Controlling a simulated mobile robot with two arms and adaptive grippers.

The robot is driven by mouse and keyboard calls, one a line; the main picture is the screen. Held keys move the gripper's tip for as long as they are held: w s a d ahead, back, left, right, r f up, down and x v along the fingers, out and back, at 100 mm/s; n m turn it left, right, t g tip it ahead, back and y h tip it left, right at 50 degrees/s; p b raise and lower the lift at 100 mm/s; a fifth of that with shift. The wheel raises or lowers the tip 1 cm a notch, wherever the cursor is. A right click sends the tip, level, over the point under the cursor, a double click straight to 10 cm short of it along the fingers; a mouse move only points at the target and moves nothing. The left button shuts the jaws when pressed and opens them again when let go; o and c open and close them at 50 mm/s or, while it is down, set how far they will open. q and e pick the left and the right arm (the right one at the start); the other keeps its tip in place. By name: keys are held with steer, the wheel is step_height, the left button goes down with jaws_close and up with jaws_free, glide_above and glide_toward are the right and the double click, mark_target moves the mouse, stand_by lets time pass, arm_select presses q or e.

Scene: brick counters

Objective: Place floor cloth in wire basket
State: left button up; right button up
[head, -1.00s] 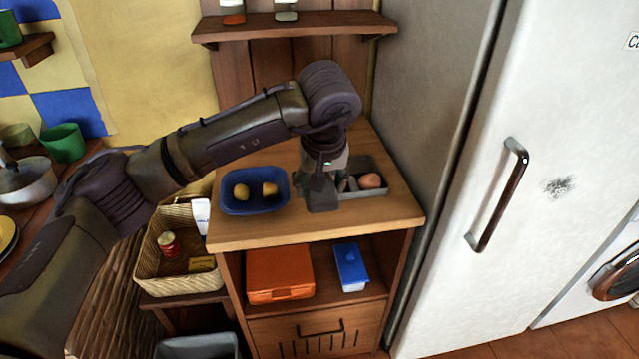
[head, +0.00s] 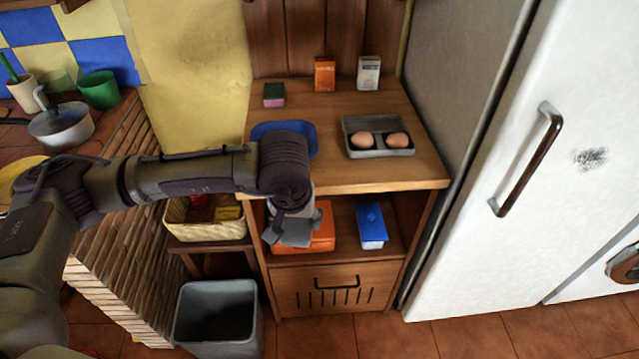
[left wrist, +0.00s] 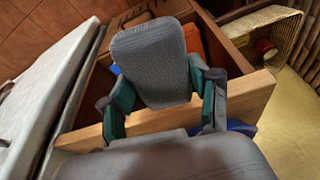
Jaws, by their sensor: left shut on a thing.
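The floor cloth appears as a grey, ribbed piece (left wrist: 150,62) between the green-lined fingers of my left gripper (left wrist: 165,100) in the left wrist view. The gripper is shut on it. In the head view my left gripper (head: 290,218) points down in front of the wooden unit's open shelf, below its top. A pale grey part of the cloth (head: 298,235) shows there. No basket made of wire is clearly visible; a woven tan basket (head: 205,231) stands left of the gripper, partly behind my arm. My right gripper is out of view.
The unit's top (head: 335,180) bears an egg tray (head: 380,151), a sponge (head: 273,95), two small boxes and a partly hidden blue bowl (head: 308,130). An orange box (head: 322,235) and blue-lidded box (head: 371,225) are on the shelf. A grey bin (head: 219,315) stands below; a fridge (head: 480,200) right.

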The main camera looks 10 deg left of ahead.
arm_select(q)
steer(key=s+a+f+m, duration=0.1)
steer(key=s+a+f, duration=0.3)
steer(key=f, duration=0.5)
steer(key=shift+s+a+m+h, duration=0.3)
steer(key=shift+s+a, duration=0.05)
steer(key=shift+s, duration=0.8)
